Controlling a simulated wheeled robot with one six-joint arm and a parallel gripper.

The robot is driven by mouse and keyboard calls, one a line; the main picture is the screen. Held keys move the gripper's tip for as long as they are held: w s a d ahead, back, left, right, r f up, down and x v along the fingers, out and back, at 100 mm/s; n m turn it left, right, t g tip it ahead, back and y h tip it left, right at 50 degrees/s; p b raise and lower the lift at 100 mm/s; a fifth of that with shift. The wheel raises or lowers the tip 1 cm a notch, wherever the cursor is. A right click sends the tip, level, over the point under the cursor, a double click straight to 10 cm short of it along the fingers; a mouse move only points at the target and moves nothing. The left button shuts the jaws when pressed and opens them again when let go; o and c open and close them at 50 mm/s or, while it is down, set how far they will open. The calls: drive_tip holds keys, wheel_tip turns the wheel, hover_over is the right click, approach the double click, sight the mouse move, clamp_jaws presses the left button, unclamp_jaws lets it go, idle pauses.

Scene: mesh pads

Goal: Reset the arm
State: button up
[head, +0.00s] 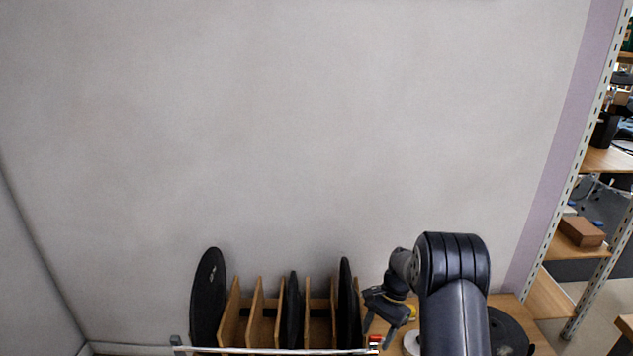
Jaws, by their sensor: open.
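My arm rises at the lower right of the head view and bends over to the left. My gripper (377,326) hangs at its end, open, with its fingers pointing down. It is just right of the wooden rack and the black disc at the rack's right end. I see nothing between the fingers. The lower part of the arm is cut off by the frame's bottom edge.
A wooden rack (257,312) with upright dividers holds black discs, one (208,297) at its left end. Another black disc (508,333) lies flat on the wooden table (541,341) right of my arm. A metal shelf (577,190) stands at right. The wall behind is bare.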

drive_tip(key=m, duration=0.2)
drive_tip(key=m+t+y, duration=0.1)
drive_tip(key=m, duration=0.1)
drive_tip(key=shift+s+m+t, duration=0.15)
drive_tip(key=shift+m+t, duration=0.15)
drive_tip(key=m+t+b, duration=0.1)
drive_tip(key=m, duration=0.2)
drive_tip(key=shift+s, duration=0.1)
drive_tip(key=shift+r+m, duration=0.1)
drive_tip(key=shift+m, duration=0.3)
drive_tip(key=shift+d+r, duration=0.1)
drive_tip(key=shift+r, duration=0.25)
